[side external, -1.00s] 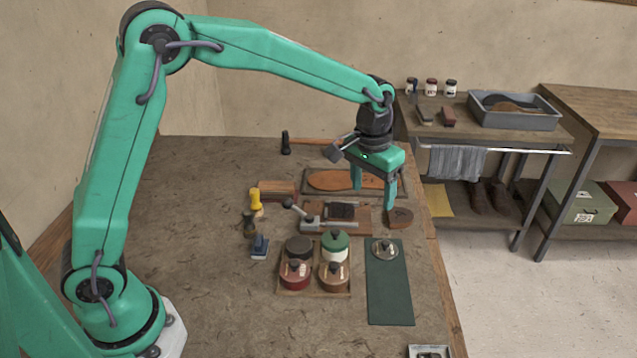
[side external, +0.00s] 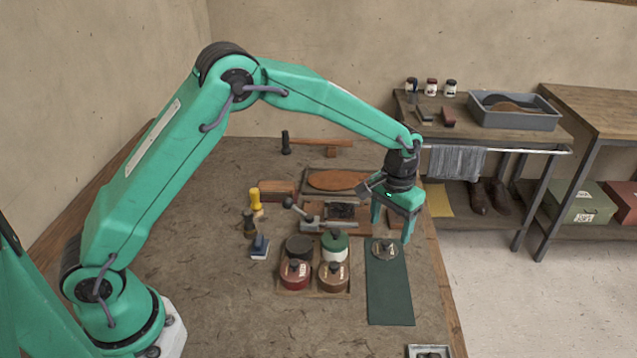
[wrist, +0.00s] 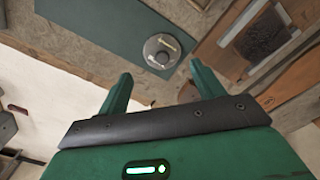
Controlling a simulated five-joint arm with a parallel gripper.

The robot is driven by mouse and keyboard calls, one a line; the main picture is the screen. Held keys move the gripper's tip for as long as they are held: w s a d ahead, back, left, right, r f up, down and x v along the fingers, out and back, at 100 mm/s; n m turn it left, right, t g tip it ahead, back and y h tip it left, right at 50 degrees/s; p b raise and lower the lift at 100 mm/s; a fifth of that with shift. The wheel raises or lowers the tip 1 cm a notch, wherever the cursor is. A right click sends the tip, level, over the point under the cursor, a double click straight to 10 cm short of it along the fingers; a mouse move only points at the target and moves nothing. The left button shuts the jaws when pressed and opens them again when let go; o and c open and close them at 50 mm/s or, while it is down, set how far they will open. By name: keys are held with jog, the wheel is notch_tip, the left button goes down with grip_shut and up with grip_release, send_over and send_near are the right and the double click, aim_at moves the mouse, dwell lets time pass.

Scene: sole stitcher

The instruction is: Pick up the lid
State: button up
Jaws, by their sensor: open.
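The lid (side external: 384,250) is a round metal-grey disc with a dark knob. It lies flat at the far end of the dark green mat (side external: 390,295). My gripper (side external: 391,233) is open and empty, with its fingers pointing down above and just behind the lid in the side view. In the wrist view, the lid (wrist: 161,50) shows on the mat (wrist: 95,25) beyond the fingertips of my gripper (wrist: 161,70), roughly centred between them. The fingers appear apart from it.
A wooden tray (side external: 315,293) of several lidded jars stands just left of the mat. Behind is a stitching fixture (side external: 325,215) with a lever and a sole (side external: 337,180). Brushes stand left of the jars. The table's right edge is close to the mat.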

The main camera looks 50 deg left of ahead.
aim_at(386, 242)
jog(key=shift+a+f, duration=0.2)
jog(key=shift+f, duration=2.65)
jog(key=c, duration=0.8)
